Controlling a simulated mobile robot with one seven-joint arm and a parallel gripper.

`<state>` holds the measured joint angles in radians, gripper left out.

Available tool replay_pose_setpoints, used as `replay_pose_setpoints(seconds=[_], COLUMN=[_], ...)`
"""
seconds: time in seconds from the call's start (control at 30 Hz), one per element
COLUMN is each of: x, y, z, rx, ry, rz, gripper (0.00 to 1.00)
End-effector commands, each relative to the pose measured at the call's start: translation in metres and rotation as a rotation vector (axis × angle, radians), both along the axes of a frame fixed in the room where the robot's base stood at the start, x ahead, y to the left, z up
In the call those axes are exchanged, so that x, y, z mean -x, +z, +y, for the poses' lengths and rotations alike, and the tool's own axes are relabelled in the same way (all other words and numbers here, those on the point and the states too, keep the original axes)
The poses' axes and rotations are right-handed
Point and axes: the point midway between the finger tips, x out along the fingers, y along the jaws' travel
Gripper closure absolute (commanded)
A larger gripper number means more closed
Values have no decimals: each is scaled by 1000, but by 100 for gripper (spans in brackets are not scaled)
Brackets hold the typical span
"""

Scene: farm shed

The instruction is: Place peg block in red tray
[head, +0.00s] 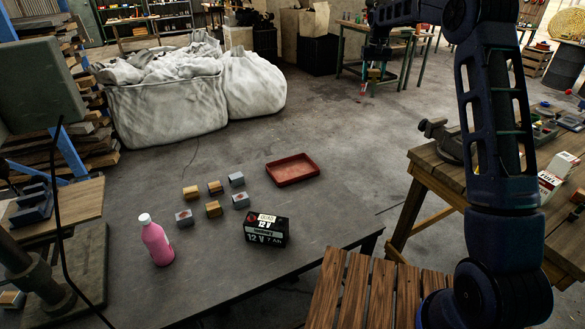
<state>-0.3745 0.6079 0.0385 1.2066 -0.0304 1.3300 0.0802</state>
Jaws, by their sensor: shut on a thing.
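My gripper (373,83) hangs at the top of the head view, right of centre, pointing down with the floor and a far workbench behind it. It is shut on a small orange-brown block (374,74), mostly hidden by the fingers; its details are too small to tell. The empty red tray (293,181) lies flat on the dark table (190,285), near its far edge. Several small wood-coloured and grey blocks stand in two rows left of the tray, among them a wooden one (214,209) and a grey one (236,179). My gripper is well apart from the tray.
A black 12 V battery (266,230) stands in front of the tray, and a pink bottle (157,240) stands to the left. A drill-press-like machine (40,280) fills the table's left end. A wooden workbench (430,170) with a vise is at right.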

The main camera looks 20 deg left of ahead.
Motion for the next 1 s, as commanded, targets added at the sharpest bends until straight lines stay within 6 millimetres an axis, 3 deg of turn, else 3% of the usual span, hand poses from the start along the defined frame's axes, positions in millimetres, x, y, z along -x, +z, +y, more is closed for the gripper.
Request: replay_pose_setpoints(seconds=[0.03, 0.1, 0.5, 0.7, 1.0], x=[7, 17, 89, 120, 152], y=[0, 0, -2, -2, -8], z=[25, 54, 208, 256, 298], rx=[-2, -2, -6, -7, -6], ry=[35, 77, 309, 385, 457], rz=[-1, -1, 1, 1, 5], gripper=[70, 70, 70, 70, 70])
